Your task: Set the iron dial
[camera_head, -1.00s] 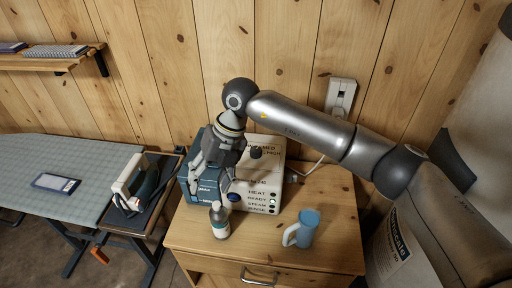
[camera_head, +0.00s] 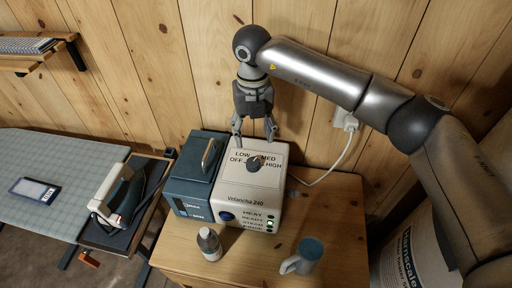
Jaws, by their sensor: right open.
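The dial (camera_head: 254,163) is a dark knob on the top face of the white steam station (camera_head: 253,184), marked LOW, MED, OFF and HIGH around it. My right gripper (camera_head: 254,140) is open above and behind the dial, fingers pointing down; I cannot tell if a fingertip touches the station's back edge. The dial's pointer setting is too small to read. The iron (camera_head: 118,196), white and dark green, rests on a dark stand (camera_head: 110,236) at the left. My left gripper is not in view.
A blue tank (camera_head: 190,172) with a handle adjoins the station. A bottle (camera_head: 209,243) and a blue mug (camera_head: 307,254) stand in front on the wooden cabinet (camera_head: 330,212). A white cord runs to the wall outlet (camera_head: 345,119). An ironing board (camera_head: 75,165) is at the left.

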